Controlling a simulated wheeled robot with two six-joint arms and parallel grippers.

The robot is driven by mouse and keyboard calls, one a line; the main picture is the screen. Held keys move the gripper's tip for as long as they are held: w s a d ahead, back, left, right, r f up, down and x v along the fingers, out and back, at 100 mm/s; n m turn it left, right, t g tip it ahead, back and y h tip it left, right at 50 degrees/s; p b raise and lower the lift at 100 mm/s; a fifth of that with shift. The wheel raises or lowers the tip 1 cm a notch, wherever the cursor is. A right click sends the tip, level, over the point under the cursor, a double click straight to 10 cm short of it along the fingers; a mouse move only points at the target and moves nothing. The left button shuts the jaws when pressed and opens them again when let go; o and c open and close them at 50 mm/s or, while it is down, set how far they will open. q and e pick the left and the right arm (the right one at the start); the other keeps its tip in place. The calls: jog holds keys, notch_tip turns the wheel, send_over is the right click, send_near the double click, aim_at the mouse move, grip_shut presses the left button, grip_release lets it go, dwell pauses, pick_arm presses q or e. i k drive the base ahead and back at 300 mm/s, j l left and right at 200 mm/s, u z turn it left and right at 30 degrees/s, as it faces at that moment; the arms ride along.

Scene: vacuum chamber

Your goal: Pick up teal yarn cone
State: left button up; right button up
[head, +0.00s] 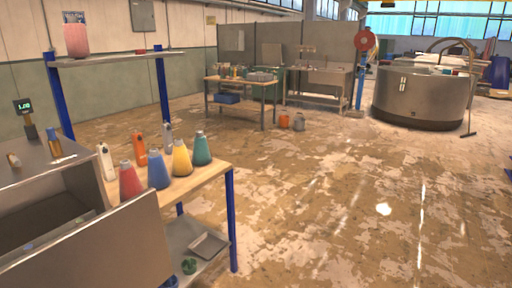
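The teal yarn cone (202,149) stands upright at the right end of a row of cones on a wooden-topped bench (214,172). A yellow cone (182,159) is just to its left, then a blue cone (158,171) and a red cone (131,181). The teal cone's front and top are unobstructed. Neither of my grippers shows in the head view.
Orange (140,146) and white (106,162) bottles stand behind the cones. A metal cabinet with a raised panel (95,250) is at the left front. A lower shelf holds a tray (208,245). The floor (330,200) right of the bench is clear.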

aim_at(201, 156)
jog(key=i+l+z, duration=0.2)
jog(key=i, duration=0.8)
jog(key=i+l+z, duration=0.1)
jog(key=i+z, duration=0.15)
jog(key=i, duration=0.7)
